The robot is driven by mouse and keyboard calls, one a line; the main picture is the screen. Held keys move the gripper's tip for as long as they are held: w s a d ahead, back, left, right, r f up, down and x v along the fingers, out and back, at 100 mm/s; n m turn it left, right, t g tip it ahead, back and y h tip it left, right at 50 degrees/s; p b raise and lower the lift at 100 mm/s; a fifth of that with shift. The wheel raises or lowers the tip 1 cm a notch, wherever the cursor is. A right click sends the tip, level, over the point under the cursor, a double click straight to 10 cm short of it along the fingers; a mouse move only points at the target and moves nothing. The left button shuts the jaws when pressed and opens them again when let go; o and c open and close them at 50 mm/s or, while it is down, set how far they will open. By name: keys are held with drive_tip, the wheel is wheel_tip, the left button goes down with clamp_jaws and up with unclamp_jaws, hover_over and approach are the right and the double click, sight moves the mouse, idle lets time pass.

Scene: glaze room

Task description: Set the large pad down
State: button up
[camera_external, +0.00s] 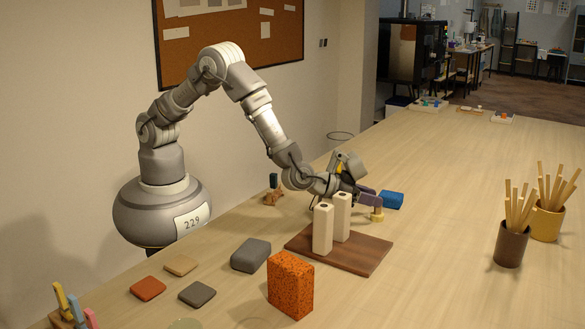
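My gripper (357,188) is low over the table, behind the dark wooden board. A purple slab (370,198) shows at its fingertips, partly hidden by the gripper and a white post. A small tan peg (377,214) is just below the slab's right end. I cannot tell whether the fingers are shut on the slab or whether the slab touches the table. Other pad-like blocks lie on the table: a thick grey one (250,255), a blue one (391,200) just right of the gripper, and an upright speckled orange block (290,285). Which is the large pad is unclear.
Two white posts (323,229) (342,216) stand on the wooden board (368,256), close to my gripper. Small flat red (148,288), tan (180,264) and grey (197,294) pieces lie front left. Brush pots (511,247) (546,224) stand at right. The table between is clear.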

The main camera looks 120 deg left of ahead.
drive_tip(key=p+v, duration=0.2)
drive_tip(key=v, duration=0.8)
drive_tip(key=shift+r, duration=0.15)
drive_tip(key=w+d+r+m+t+h, duration=0.1)
drive_tip(key=w+d+r+t+h, duration=0.15)
drive_tip(key=r, duration=0.75)
drive_tip(key=w+d+r+m+t+h, duration=0.1)
drive_tip(key=w+d+r+m+h, duration=0.15)
drive_tip(key=r, duration=0.65)
drive_tip(key=w+d+r+t+h, duration=0.1)
drive_tip(key=d+r+t+h, duration=0.2)
drive_tip(key=r, duration=0.7)
drive_tip(key=s+r+m+h, duration=0.1)
drive_tip(key=s+r+m, duration=0.1)
drive_tip(key=s+r, duration=0.9)
drive_tip(key=s+r+m, duration=0.3)
drive_tip(key=s+r, duration=0.8)
drive_tip(key=r, duration=0.6)
drive_tip(key=shift+s+d+r+g+h, duration=0.25)
drive_tip(key=shift+d+g+h, duration=0.15)
drive_tip(key=shift+g, duration=0.05)
